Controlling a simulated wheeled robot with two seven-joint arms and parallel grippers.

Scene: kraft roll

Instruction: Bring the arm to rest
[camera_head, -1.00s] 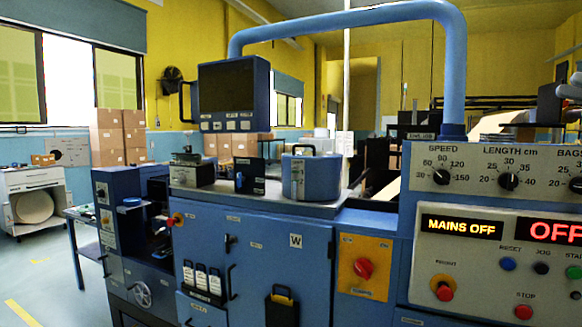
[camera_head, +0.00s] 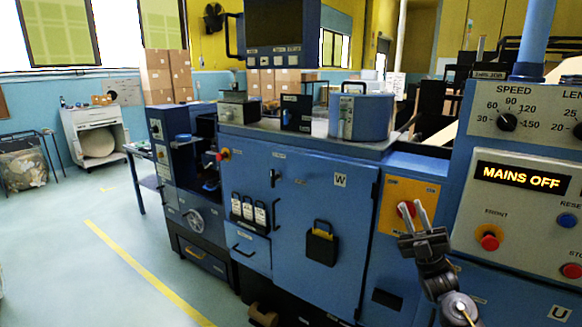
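My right gripper (camera_head: 417,211) shows at the lower right of the head view, with its arm coming up from the bottom edge. Its two light fingers point up and are spread apart, with nothing seen between them. They stand in front of the yellow panel (camera_head: 416,188) of the blue machine and overlap its red knob (camera_head: 403,208). I cannot tell whether they touch the knob. My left gripper and arm are not in view.
The blue machine (camera_head: 309,206) fills the middle and right. The control panel (camera_head: 505,204), reading MAINS OFF, is right of my gripper. A black padlock-shaped pouch (camera_head: 321,246) hangs on the cabinet door. Open floor (camera_head: 110,262) with a yellow line lies left.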

